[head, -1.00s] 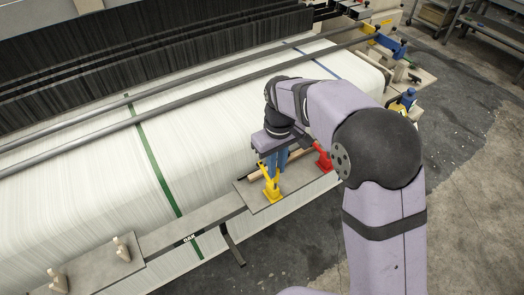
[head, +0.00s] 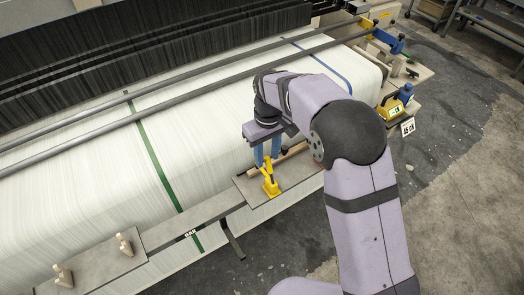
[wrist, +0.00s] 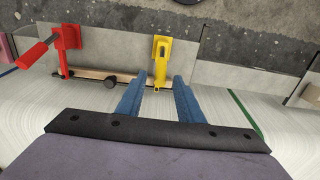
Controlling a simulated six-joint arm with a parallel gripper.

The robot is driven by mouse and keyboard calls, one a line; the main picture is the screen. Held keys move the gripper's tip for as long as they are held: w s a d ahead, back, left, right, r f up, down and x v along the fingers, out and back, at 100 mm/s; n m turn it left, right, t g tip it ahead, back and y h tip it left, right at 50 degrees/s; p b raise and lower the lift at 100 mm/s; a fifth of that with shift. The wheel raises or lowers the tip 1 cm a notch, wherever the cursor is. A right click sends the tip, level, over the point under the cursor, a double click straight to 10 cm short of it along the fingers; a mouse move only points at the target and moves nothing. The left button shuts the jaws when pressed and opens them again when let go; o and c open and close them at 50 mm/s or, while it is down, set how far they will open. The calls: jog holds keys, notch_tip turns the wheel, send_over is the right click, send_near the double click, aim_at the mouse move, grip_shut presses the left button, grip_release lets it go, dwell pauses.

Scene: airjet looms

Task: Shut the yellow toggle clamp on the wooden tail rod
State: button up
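The yellow toggle clamp (head: 270,184) stands on a grey plate at the front edge of the loom, its handle raised in the head view. In the wrist view the yellow clamp (wrist: 161,52) lies just beyond and between my fingertips. The wooden tail rod (head: 292,152) lies along the plate; in the wrist view the rod (wrist: 92,73) runs from the red clamp towards the yellow one, its near end partly hidden by my left-hand finger. My gripper (wrist: 160,80), with two blue fingers, is open and empty. I cannot tell whether it touches the clamp.
A dark knob (wrist: 110,81) sits by the rod. White warp sheet (head: 90,170) lies behind; two wooden pegs (head: 125,244) stand at the lower left.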

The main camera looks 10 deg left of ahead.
jog(key=shift+r+p, duration=2.85)
jog(key=shift+r, duration=0.65)
notch_tip(320, 180, up, 7)
jog(key=b, duration=0.3)
jog(key=shift+r, duration=0.15)
